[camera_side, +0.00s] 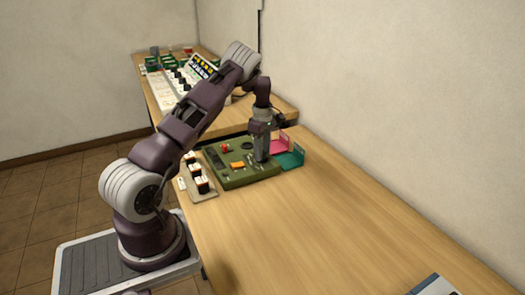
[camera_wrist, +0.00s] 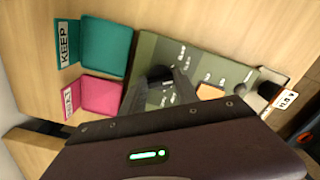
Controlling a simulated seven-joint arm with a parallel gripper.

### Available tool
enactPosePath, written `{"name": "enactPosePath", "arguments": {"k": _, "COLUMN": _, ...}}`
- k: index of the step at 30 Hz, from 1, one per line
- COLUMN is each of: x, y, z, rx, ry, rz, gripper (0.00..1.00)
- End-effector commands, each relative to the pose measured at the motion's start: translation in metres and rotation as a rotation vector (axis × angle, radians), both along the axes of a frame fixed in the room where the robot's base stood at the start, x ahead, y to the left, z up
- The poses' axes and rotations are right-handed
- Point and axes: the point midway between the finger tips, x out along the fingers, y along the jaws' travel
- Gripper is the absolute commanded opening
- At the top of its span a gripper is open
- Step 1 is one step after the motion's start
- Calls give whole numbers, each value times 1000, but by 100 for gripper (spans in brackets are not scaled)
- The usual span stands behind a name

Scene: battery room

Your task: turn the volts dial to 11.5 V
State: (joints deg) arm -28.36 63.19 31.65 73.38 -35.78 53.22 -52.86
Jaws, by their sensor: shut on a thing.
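A green control panel (camera_side: 245,180) lies on the wooden table, with a red knob (camera_side: 225,147), an orange switch (camera_side: 237,166) and a dark display strip (camera_side: 213,157). My gripper (camera_side: 262,158) points down onto the panel's right part, shut on a dark dial there. In the wrist view my gripper (camera_wrist: 172,76) reaches the dark dial (camera_wrist: 155,73) on the green panel (camera_wrist: 230,73). The fingers hide much of the dial. The dial's pointer and scale cannot be read, and the panel's small white labels are too blurred to read.
A teal tray (camera_wrist: 104,46) marked KEEP and a pink tray (camera_wrist: 101,96) stand close beside the panel. A holder with several battery-like blocks (camera_side: 197,178) is on its other side. Another table (camera_side: 160,95) holds more equipment behind. The front table (camera_side: 330,230) is mostly clear.

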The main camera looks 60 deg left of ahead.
Motion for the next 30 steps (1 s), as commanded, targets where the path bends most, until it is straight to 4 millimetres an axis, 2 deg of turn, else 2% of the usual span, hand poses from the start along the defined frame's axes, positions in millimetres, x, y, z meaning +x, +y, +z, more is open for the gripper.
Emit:
{"name": "enactPosePath", "arguments": {"k": 5, "x": 1, "y": 0, "z": 1, "rx": 2, "ry": -3, "rz": -1, "gripper": 0}}
{"name": "enactPosePath", "arguments": {"k": 6, "x": 1, "y": 0, "z": 1, "rx": 2, "ry": -3, "rz": -2, "gripper": 44}}
{"name": "enactPosePath", "arguments": {"k": 8, "x": 1, "y": 0, "z": 1, "rx": 2, "ry": -3, "rz": -2, "gripper": 56}}
{"name": "enactPosePath", "arguments": {"k": 9, "x": 1, "y": 0, "z": 1, "rx": 1, "ry": -2, "rz": -2, "gripper": 59}}
{"name": "enactPosePath", "arguments": {"k": 18, "x": 1, "y": 0, "z": 4, "rx": 1, "ry": -2, "rz": -2, "gripper": 59}}
{"name": "enactPosePath", "arguments": {"k": 27, "x": 1, "y": 1, "z": 60, "rx": 2, "ry": -3, "rz": -2, "gripper": 59}}
{"name": "enactPosePath", "arguments": {"k": 30, "x": 1, "y": 0, "z": 70, "rx": 2, "ry": -2, "rz": -3, "gripper": 59}}
